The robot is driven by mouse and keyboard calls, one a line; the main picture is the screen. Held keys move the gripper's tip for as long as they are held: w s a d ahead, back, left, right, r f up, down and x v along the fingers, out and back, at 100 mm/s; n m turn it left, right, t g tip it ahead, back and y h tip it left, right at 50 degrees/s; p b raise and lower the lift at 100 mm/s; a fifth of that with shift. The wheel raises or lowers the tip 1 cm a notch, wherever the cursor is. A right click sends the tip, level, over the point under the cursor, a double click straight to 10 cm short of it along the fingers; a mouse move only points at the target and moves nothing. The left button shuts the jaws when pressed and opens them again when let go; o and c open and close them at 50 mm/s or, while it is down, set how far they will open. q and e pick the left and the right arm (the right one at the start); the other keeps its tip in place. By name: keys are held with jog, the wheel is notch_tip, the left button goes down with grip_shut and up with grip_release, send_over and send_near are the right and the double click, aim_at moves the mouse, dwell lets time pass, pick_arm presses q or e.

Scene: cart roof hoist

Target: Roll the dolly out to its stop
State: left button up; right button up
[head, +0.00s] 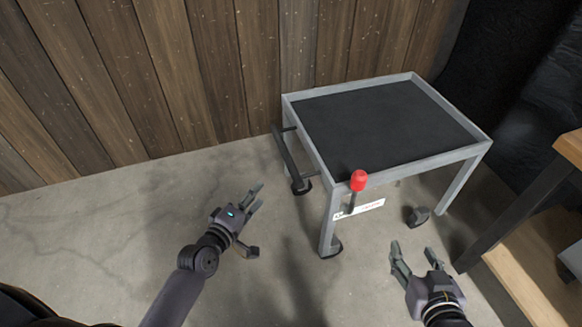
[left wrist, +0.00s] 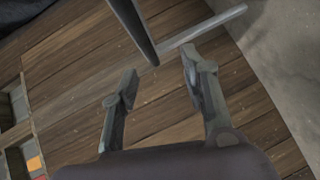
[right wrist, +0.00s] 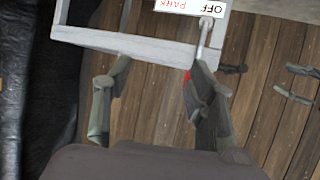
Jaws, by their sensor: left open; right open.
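The dolly (head: 456,105) is a grey metal frame with a black top and dark casters, standing against the plank wall. A dark push bar (head: 291,158) sticks out on its left side. A lever with a red knob (head: 359,180) stands at its front corner beside a white label (head: 371,207); the right wrist view shows the label (right wrist: 184,6) upside down, reading OFF and PARK. My left gripper (head: 257,222) is open and empty, left of the dolly and apart from the bar. My right gripper (head: 413,250) is open and empty in front of the dolly, right of the lever.
A wooden plank wall (head: 190,70) runs behind the dolly. A wooden bench with dark legs (head: 515,225) stands close at the right. A dark covering (head: 530,60) hangs at the back right. The concrete floor (head: 100,230) at the left is clear.

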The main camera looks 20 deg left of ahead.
pick_arm(q)
jog(key=r, duration=0.2)
jog(key=b, duration=0.3)
send_near(283, 157)
jog(key=w+f, duration=0.2)
jog(key=w, duration=0.2)
jog(key=shift+n+t, duration=0.4)
jog(key=x, duration=0.2)
jog(key=b+x, duration=0.1)
jog(key=x, duration=0.1)
jog(key=b+x, duration=0.1)
jog(key=x, duration=0.2)
jog(key=shift+d+r, duration=0.15)
jog(key=shift+d, duration=0.15)
jog(key=shift+w, duration=0.35)
pick_arm(e)
jog(key=s+a+r+t+y, duration=0.1)
jog(key=r+t+y, duration=0.1)
jog(key=r+t, duration=0.4)
jog(key=s+r+t+y, duration=0.2)
jog(key=r+t, duration=0.5)
jog(key=r, duration=0.9)
jog(key=shift+a+r+y, duration=0.25)
jog(key=shift+a+y, duration=0.1)
jog(key=shift+y, duration=0.05)
pick_arm(q)
grip_shut()
